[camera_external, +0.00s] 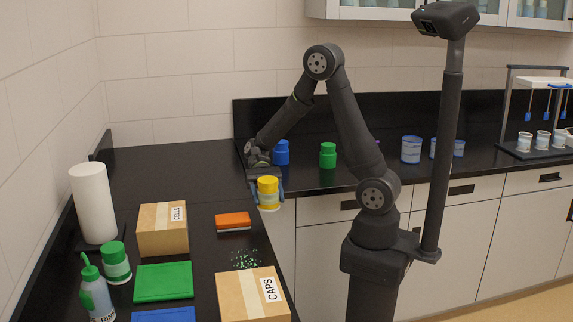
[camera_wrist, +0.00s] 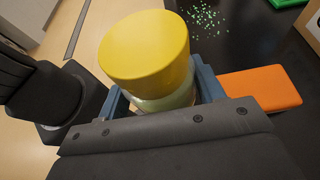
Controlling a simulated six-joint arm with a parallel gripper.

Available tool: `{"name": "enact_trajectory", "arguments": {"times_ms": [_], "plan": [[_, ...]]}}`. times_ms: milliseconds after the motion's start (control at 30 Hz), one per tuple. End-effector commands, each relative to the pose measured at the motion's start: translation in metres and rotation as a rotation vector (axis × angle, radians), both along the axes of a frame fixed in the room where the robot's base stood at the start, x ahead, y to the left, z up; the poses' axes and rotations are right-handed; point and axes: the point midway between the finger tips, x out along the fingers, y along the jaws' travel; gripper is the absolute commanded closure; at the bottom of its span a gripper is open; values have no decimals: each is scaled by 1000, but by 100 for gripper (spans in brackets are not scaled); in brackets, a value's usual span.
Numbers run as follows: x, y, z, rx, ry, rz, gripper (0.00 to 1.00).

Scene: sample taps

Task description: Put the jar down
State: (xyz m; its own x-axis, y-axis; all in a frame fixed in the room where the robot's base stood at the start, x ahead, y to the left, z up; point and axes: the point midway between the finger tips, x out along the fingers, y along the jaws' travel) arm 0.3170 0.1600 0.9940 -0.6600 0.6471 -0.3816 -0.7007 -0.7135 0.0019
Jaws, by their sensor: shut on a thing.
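The jar (camera_external: 268,198) has a yellow lid and a pale body with a yellow label. My gripper (camera_external: 266,189) is shut on it, and the jar is upright or nearly so. In the external view it appears in front of the inner corner of the black counter, near the counter edge. In the wrist view the yellow lid of the jar (camera_wrist: 146,48) fills the upper middle, with the blue fingers on both sides of the pale body. The jar's base is hidden in the wrist view, and its height above the counter is hard to tell.
An orange sponge-like block (camera_external: 233,221) and scattered green-white bits (camera_external: 246,259) lie on the left counter. Boxes marked CELLS (camera_external: 162,230) and CAPS (camera_external: 252,295) stand nearby. Blue (camera_external: 282,152) and green (camera_external: 328,155) jars stand on the back counter.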

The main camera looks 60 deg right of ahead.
Motion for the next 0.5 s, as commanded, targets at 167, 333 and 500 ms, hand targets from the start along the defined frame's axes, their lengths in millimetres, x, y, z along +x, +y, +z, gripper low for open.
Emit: {"name": "enact_trajectory", "arguments": {"times_ms": [167, 333, 500], "plan": [[12, 53, 31, 3, -6, -168, 66], [23, 82, 53, 3, -4, -265, 66], [26, 90, 58, 1, -1, -292, 66]]}}
